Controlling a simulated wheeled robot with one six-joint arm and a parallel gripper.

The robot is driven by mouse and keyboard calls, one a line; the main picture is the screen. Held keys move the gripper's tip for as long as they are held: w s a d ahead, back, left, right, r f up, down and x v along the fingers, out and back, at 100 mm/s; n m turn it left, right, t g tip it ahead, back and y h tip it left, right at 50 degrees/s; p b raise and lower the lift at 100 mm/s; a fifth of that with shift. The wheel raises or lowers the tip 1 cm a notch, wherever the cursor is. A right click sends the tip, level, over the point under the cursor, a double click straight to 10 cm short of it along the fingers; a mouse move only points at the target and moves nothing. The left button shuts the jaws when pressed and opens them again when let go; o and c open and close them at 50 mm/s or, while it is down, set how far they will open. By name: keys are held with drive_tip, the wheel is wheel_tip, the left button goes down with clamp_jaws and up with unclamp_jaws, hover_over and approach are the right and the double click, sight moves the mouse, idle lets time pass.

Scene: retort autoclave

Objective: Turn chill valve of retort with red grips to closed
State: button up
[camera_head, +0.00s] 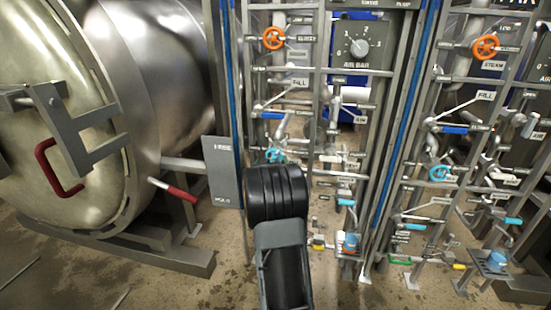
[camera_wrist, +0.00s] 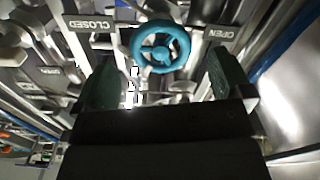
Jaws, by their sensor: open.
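The retort (camera_head: 70,140) with red grips (camera_head: 52,168) fills the left of the head view. A small teal handwheel (camera_head: 274,155) is on the pipe panel to its right, partly hidden behind my arm. In the wrist view the teal handwheel (camera_wrist: 161,46) is seen face on, with a CLOSED label (camera_wrist: 90,24) on its left and an OPEN label (camera_wrist: 217,32) on its right. My gripper (camera_wrist: 165,78) is open and empty. Its two dark fingers stand apart below and to either side of the wheel. I cannot tell whether they touch it. The head view hides the fingers.
An orange handwheel (camera_head: 273,38) and an AIR BAR gauge (camera_head: 358,47) are higher on the panel. A second panel on the right has its own orange (camera_head: 485,47) and light-blue (camera_head: 438,173) handwheels. A red-tipped lever (camera_head: 181,192) sticks out beside the retort. Pipes and frame posts crowd the wheel.

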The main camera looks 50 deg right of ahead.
sight(275, 154)
drive_tip(key=shift+b+x, duration=0.55)
drive_tip(key=shift+x, duration=3)
drive_tip(key=c, duration=0.9)
drive_tip(key=shift+m, duration=0.3)
drive_tip(key=m+b, duration=0.3)
drive_tip(key=m, duration=0.2)
drive_tip(key=shift+a+f+m+b, duration=0.1)
drive_tip(key=shift+f+m+b, duration=0.05)
drive_tip(key=shift+m+b, duration=0.25)
drive_tip(key=m+b, duration=0.2)
drive_tip(key=m, duration=0.3)
drive_tip(key=shift+w+b, duration=0.1)
drive_tip(key=shift+b, duration=0.3)
drive_tip(key=shift+r+m, duration=0.2)
drive_tip(key=shift+m, duration=0.2)
drive_tip(key=o, duration=0.9)
